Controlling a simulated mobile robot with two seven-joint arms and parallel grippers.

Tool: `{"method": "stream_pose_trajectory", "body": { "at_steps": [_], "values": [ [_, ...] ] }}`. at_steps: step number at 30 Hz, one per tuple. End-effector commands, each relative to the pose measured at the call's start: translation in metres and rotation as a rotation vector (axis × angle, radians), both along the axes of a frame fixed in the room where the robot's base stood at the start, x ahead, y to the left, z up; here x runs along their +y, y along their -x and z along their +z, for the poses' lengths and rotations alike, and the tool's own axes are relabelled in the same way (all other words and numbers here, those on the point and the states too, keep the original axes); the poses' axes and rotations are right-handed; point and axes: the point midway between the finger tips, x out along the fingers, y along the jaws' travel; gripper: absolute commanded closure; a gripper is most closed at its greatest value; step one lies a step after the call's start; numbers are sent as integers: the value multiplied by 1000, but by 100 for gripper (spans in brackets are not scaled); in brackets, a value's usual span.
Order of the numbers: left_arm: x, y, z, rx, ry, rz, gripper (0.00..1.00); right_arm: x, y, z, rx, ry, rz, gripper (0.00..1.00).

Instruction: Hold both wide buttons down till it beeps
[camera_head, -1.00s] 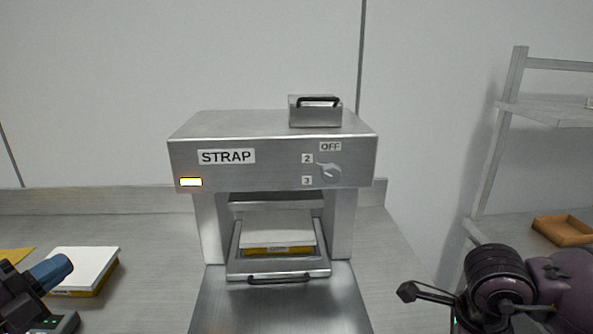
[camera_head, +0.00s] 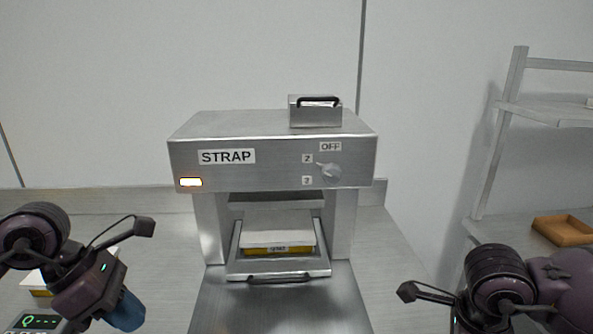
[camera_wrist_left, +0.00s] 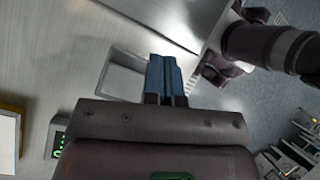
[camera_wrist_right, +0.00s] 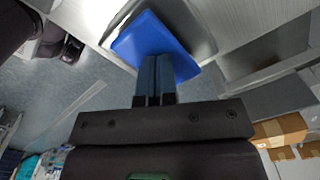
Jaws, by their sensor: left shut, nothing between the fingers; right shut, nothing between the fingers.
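The steel machine (camera_head: 270,130) labelled STRAP stands in the middle of the counter. A blue wide pad (camera_wrist_right: 155,45), likely one button, shows in the right wrist view. My right gripper (camera_wrist_right: 153,75) is shut and empty, its tips overlapping the pad; contact cannot be told. My left gripper (camera_head: 125,314) is shut and empty at the lower left, left of the machine. In the left wrist view its blue tips (camera_wrist_left: 164,62) overlap a pale rectangular frame (camera_wrist_left: 112,75). No second blue pad shows clearly. The right fingers are outside the head view.
A drawer (camera_head: 278,274) holds a white and yellow pack (camera_head: 279,241). A scale display (camera_head: 38,321) and an orange tray (camera_head: 562,230) lie at the sides.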

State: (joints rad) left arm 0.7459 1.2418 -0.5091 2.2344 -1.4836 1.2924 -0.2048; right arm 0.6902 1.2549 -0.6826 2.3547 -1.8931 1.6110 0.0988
Motion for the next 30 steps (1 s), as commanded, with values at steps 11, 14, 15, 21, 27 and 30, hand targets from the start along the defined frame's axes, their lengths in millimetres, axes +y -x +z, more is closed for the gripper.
{"method": "stream_pose_trajectory", "body": {
  "at_steps": [11, 14, 15, 21, 27, 30],
  "values": [
    [49, 0, 15, -88, -453, -309, 100, 0, 0, 0, 1, -1, 0, 100],
    [55, -1, 18, -90, -501, -337, 100, 0, 0, 0, 1, -1, 0, 100],
    [57, -1, 18, -90, -511, -345, 100, 0, 0, 0, 1, -1, 0, 100],
    [58, 0, 8, -89, -523, -352, 100, 0, 0, 0, 1, -1, 0, 100],
    [58, 0, -15, -87, -521, -351, 100, 0, 0, 0, 1, -1, 0, 100],
    [58, 0, -26, -87, -520, -351, 100, 0, 0, 0, 1, -1, 0, 100]
  ]
}}
